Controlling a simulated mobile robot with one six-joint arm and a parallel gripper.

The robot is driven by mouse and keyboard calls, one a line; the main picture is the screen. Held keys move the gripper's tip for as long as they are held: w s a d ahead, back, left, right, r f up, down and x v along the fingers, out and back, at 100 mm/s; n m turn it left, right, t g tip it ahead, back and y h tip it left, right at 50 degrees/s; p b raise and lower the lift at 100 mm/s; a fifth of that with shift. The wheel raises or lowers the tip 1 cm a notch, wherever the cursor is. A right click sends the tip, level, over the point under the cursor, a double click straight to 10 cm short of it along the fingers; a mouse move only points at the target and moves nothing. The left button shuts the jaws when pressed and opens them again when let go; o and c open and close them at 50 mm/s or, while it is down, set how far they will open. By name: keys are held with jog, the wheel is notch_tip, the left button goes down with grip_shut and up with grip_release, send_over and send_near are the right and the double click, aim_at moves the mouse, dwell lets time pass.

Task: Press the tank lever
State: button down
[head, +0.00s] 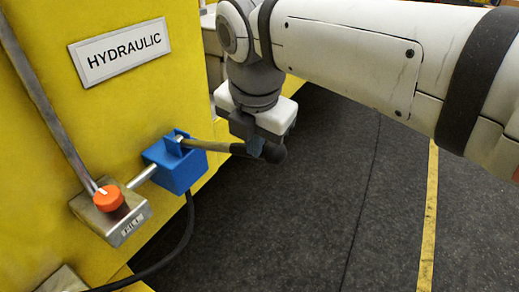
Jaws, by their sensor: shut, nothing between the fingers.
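A blue block (178,165) sits against the yellow tank wall (125,100), joined by a short metal rod to the FILL box (110,215). A grey-brown lever (213,146) extends right from the block and ends in a dark rounded knob. My gripper (256,147) points down at the knob end of the lever, with the fingers shut. The fingers overlap the lever in the picture; I cannot tell whether they touch it or are just in front of it. The lever looks nearly level, dipping slightly to the right.
An orange knob (108,198) sits on the FILL box. A HYDRAULIC sign (120,52) is on the yellow wall. A grey pipe (45,95) runs down to the box, and a black cable (184,235) hangs below the block. The dark floor (330,200) to the right is clear.

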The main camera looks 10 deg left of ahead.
jog(key=v, duration=0.5)
jog(key=shift+w+a+r, duration=0.1)
jog(key=shift+r, duration=0.15)
dwell(0.4)
